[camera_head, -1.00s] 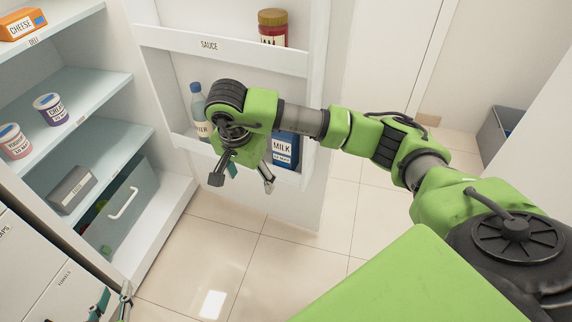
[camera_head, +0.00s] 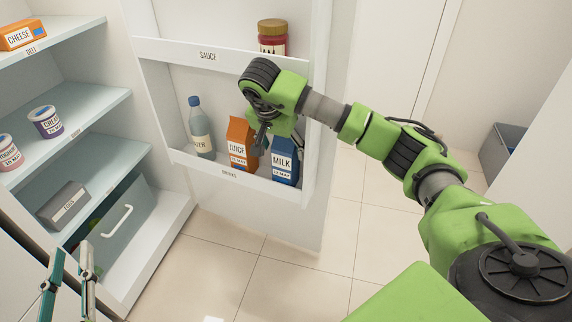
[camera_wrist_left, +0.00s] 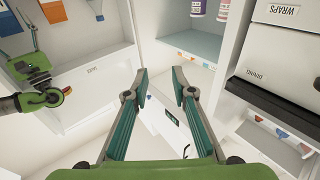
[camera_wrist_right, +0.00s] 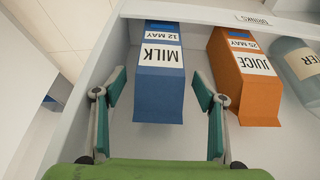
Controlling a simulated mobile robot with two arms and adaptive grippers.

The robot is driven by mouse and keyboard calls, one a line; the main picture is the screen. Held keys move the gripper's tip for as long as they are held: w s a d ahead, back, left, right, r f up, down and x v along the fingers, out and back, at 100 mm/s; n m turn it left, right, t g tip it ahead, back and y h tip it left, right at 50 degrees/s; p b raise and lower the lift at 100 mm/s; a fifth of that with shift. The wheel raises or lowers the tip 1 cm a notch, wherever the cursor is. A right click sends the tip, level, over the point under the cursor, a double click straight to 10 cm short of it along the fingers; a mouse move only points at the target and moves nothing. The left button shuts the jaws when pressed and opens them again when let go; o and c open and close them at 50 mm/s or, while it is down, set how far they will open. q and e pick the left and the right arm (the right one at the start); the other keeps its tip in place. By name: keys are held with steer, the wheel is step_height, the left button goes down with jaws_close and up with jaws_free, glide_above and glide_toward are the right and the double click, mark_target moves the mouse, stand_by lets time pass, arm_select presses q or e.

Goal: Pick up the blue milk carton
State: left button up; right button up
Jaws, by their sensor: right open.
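The blue milk carton (camera_head: 286,160) stands upright at the right end of the lower door shelf. It also shows in the right wrist view (camera_wrist_right: 160,85), with its label upside down. My right gripper (camera_head: 264,138) is open and empty near the top of the carton, partly in front of it in the head view. In the right wrist view its fingers are spread, with the carton beyond and between them. I cannot tell whether they touch it. My left gripper (camera_head: 71,258) is open and empty at the lower left, away from the carton.
An orange juice carton (camera_head: 240,147) stands close beside the milk, then a water bottle (camera_head: 201,130). The door shelf has a raised front rim (camera_head: 232,177). A sauce jar (camera_head: 272,38) stands above. Open fridge shelves (camera_head: 95,100) are at the left. The tiled floor is clear.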

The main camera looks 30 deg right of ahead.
mark_target(285, 164)
steer(key=b+x, duration=0.1)
steer(key=x, duration=0.3)
steer(key=shift+w+d+f, duration=0.1)
steer(key=shift+f, duration=0.2)
steer(key=shift+d+f+b, duration=0.1)
steer(key=shift+f+b, duration=0.05)
steer(key=shift+b, duration=0.15)
arm_select(q)
step_height(285, 164, up, 8)
steer(key=s+t+h, duration=0.1)
steer(key=s+t, duration=0.1)
steer(key=t, duration=0.2)
steer(key=shift+s+d+h, duration=0.15)
steer(key=shift+d+h, duration=0.1)
steer(key=shift+h, duration=0.05)
arm_select(e)
steer(key=shift+w, duration=0.1)
steer(key=c, duration=1.7)
